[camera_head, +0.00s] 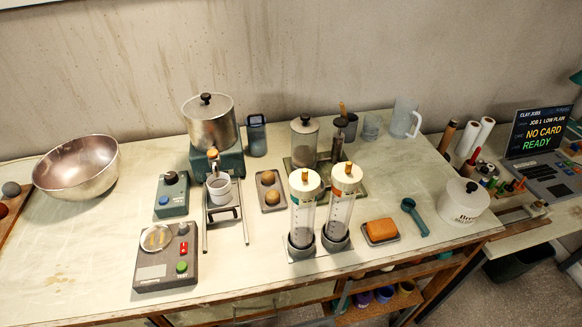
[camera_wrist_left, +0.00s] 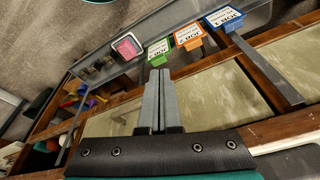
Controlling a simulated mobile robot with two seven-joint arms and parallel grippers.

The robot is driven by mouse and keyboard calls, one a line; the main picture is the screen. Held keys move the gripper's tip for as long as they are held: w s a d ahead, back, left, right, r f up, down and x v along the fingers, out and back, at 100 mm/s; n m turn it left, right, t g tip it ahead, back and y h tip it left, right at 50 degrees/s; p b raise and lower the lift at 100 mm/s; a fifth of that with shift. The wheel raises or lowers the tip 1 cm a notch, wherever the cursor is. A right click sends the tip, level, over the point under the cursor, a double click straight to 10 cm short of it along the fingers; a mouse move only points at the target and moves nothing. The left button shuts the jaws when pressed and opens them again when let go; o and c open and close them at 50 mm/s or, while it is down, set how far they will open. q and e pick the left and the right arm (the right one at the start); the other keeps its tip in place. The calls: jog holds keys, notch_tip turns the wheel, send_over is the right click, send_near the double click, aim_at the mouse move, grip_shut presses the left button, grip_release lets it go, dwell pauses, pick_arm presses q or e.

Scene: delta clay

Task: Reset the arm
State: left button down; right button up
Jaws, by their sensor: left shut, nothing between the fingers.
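My left gripper (camera_wrist_left: 158,100) shows in the left wrist view, shut and empty, its two grey fingers side by side. It is in front of a wooden-framed cabinet with pale panels (camera_wrist_left: 215,95). Blue, orange and green job tags (camera_wrist_left: 187,38) lie beyond the fingertips, apart from them. Neither arm nor gripper shows in the head view, and my right gripper is in no view.
The workbench (camera_head: 90,240) holds a steel bowl (camera_head: 77,167), a metal pot (camera_head: 210,122), a grey test box (camera_head: 166,257), two clear cylinders (camera_head: 340,205) and an orange block (camera_head: 381,230). The bench's front left is clear. A screen (camera_head: 537,130) stands at right.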

pick_arm(q)
jog(key=s+f+g+b, duration=0.1)
jog(key=s+f+b, duration=0.15)
jog(key=f, duration=0.85)
jog(key=s+f+b, duration=0.2)
jog(key=s+f, duration=0.2)
jog(key=f, duration=0.6)
jog(key=s+a+f+b, duration=0.3)
jog(key=s+f, duration=0.7)
jog(key=s, duration=0.1)
jog(key=shift+s+f+g, duration=0.3)
jog(key=shift+f+g, duration=0.1)
jog(key=shift+s, duration=0.15)
